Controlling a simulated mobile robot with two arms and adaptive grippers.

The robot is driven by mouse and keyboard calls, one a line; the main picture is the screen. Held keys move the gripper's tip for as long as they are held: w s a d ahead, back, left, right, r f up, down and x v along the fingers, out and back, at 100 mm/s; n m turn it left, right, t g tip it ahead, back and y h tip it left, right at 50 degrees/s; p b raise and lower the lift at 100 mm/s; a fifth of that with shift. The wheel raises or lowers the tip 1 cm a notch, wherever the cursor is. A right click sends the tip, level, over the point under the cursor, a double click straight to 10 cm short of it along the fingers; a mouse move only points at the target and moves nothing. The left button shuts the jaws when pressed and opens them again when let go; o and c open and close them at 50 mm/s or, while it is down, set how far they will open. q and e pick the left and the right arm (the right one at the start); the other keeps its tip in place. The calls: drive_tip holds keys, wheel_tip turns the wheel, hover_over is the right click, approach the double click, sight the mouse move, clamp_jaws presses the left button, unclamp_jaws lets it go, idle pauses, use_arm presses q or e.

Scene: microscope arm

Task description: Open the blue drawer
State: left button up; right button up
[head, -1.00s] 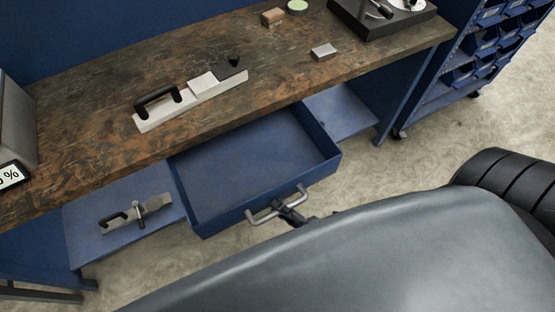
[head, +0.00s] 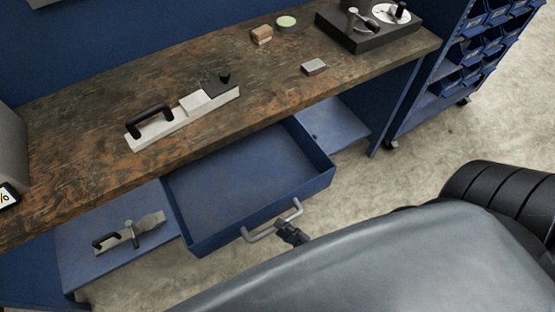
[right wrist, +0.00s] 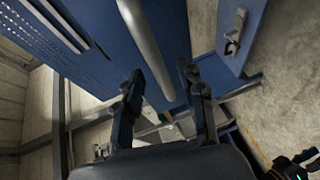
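The blue drawer (head: 245,175) stands pulled well out from under the workbench, and its inside looks empty. Its grey bar handle (head: 262,236) is on the front panel, and the bar also shows in the right wrist view (right wrist: 144,45). My right gripper (head: 287,231) is just in front of the handle, close to its bar. In the right wrist view its two fingers (right wrist: 159,72) are spread apart, with the bar ahead in line with the gap. They are not closed on it. My left gripper is not in view.
The wooden workbench top (head: 80,130) carries a long metal tool with a black handle (head: 150,120), a small metal block (head: 314,67) and a black-based device (head: 365,38). A blue shelf (head: 95,220) holds another tool. A blue bin rack (head: 455,85) stands at the right.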

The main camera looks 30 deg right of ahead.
drive_tip(key=v, duration=0.9)
drive_tip(key=shift+f, duration=0.1)
